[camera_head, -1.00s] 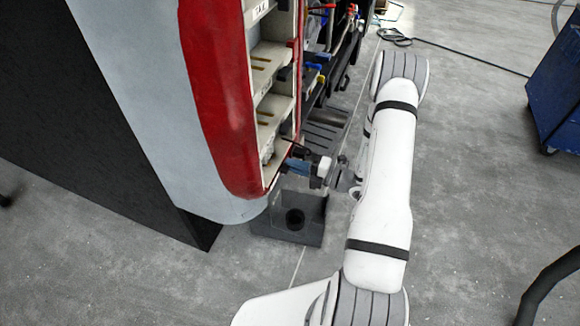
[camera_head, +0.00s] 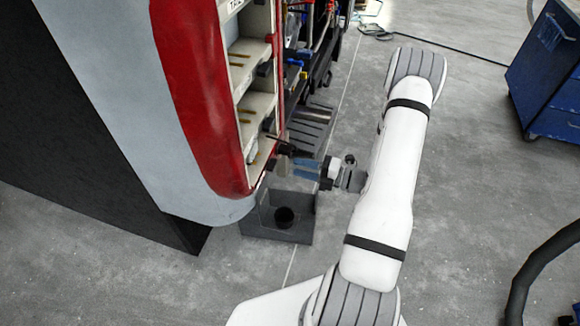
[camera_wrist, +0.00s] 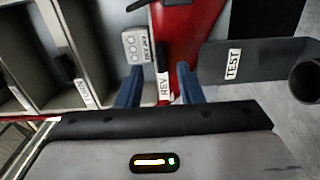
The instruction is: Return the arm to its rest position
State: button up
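My arm crosses the right of the head view, and my gripper (camera_head: 293,168) points left from it, at the lower edge of the red and grey coach shell (camera_head: 196,95). The two blue fingers stand apart in the wrist view (camera_wrist: 158,88), with nothing visibly held between them. Beyond and between them shows a white "REV" label (camera_wrist: 164,87) on the red surface (camera_wrist: 190,30). Any contact of the fingertips with the shell cannot be told.
Shelf compartments (camera_head: 250,70) line the coach's open side. A grey box (camera_head: 283,222) with a dark round cup stands below my gripper. A dark "TEST" panel (camera_wrist: 258,62) lies to the right in the wrist view.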

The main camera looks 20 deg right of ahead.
jog(key=shift+s+d, duration=0.3)
jog(key=shift+d, duration=0.1)
jog(key=s+a+r+n+g+h, duration=0.2)
jog(key=s+a+r+n+g, duration=0.4)
jog(key=n, duration=0.6)
jog(key=s+a+r+n+g+h, duration=0.35)
jog(key=a+r+n+g, duration=0.3)
jog(key=r+n, duration=0.4)
jog(key=s+d+r+n+t+h, duration=0.1)
jog(key=s+r+n+h, duration=0.3)
jog(key=n, duration=0.6)
jog(key=s+d+r+n+t+h, duration=0.2)
jog(key=s+r+n+t+h, duration=0.2)
jog(key=n, duration=0.7)
jog(key=shift+d+r+h, duration=0.2)
jog(key=shift+d+h, duration=0.1)
jog(key=shift+h, duration=0.25)
